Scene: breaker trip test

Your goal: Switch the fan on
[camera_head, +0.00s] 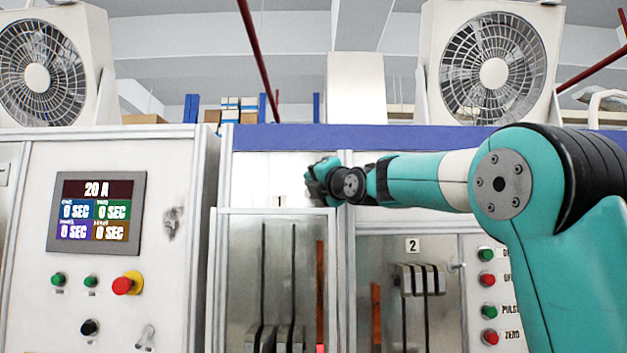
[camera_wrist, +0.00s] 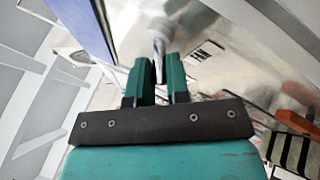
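Two white box fans stand on top of the panels in the head view, one at the left (camera_head: 38,78) and one at the right (camera_head: 493,75). My gripper (camera_wrist: 158,80) shows in the wrist view with its two teal fingers a little apart. A grey metal toggle lever (camera_wrist: 158,40) sticks out from the panel in front of the fingers, its tip at the gap between them. I cannot tell whether they touch it. In the head view my wrist is at the upper panel near label 1, and the fingertips and this lever are hidden.
The left panel has a display (camera_head: 96,212) reading 20 A, a red emergency button (camera_head: 127,283) on yellow, and smaller switches. A right column holds green and red buttons (camera_head: 488,281). Glass-fronted bays with breakers (camera_head: 421,279) stand below my arm.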

